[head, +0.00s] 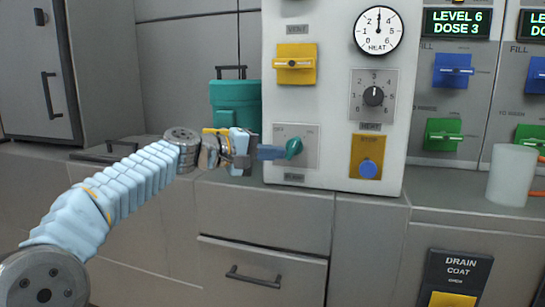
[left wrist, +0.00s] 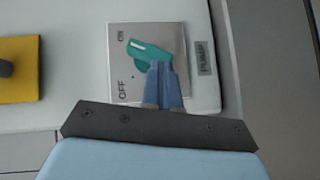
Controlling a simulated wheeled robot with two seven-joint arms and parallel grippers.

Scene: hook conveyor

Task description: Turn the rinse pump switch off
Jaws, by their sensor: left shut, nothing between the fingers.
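The rinse pump switch is a teal lever (head: 294,148) on a grey plate low on the left of the white panel, labelled PUMP. In the left wrist view the teal lever (left wrist: 150,48) lies aslant, its white-marked end towards the ON label (left wrist: 121,35). The OFF label (left wrist: 126,88) is on the same side, lower down. My left gripper (head: 283,152) is shut and empty, its blue fingers (left wrist: 160,66) at the lever's lower end. They overlap it; I cannot tell if they touch. My right gripper is not in view.
The same panel (head: 335,100) holds a yellow vent switch (head: 296,64), a heat dial (head: 373,96) and a blue button (head: 369,168) on yellow. A teal canister (head: 232,103) stands left of the panel. A white cup (head: 511,175) is at the right.

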